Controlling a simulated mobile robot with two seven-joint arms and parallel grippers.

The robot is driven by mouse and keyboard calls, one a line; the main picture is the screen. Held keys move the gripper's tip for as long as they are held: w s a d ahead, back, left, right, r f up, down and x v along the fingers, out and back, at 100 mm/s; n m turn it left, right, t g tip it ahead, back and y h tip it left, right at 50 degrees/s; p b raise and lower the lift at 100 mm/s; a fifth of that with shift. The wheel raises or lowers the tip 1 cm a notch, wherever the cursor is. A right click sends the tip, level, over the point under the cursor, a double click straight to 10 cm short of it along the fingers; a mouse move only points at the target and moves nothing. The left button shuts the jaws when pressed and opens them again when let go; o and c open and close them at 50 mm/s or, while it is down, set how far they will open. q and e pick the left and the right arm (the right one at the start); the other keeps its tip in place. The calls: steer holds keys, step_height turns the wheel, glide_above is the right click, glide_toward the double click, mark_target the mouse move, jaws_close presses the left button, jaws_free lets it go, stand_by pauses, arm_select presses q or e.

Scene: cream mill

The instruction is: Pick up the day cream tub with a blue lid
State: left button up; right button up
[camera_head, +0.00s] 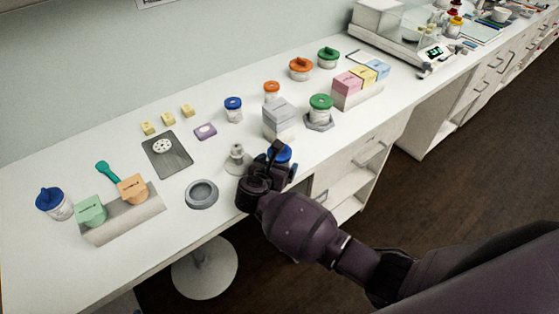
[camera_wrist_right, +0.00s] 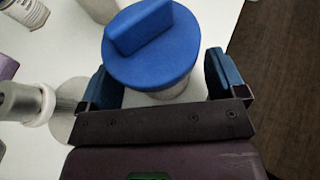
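A tub with a blue lid (camera_head: 281,153) stands near the front edge of the counter, partly hidden by my right gripper (camera_head: 272,172). In the right wrist view the blue lid (camera_wrist_right: 150,48) with its raised grip bar fills the upper middle, over a pale tub body (camera_wrist_right: 172,92). The blue fingers of my right gripper (camera_wrist_right: 165,85) are spread on either side of the tub, with a visible gap at the right finger. Two other blue-lidded tubs stand at the back (camera_head: 233,110) and far left (camera_head: 55,204). Labels are unreadable. My left gripper is not in view.
A pale stemmed piece (camera_head: 236,158) stands just left of my right gripper, and a grey ring (camera_head: 201,194) lies further left. A grey block (camera_head: 279,119) and a green-lidded tub (camera_head: 320,112) stand behind. The counter's front edge is close.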

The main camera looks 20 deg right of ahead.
steer(key=c, duration=1.1)
steer(key=shift+o, duration=0.2)
steer(key=shift+r, duration=0.1)
step_height(320, 180, up, 20)
stand_by(0.3)
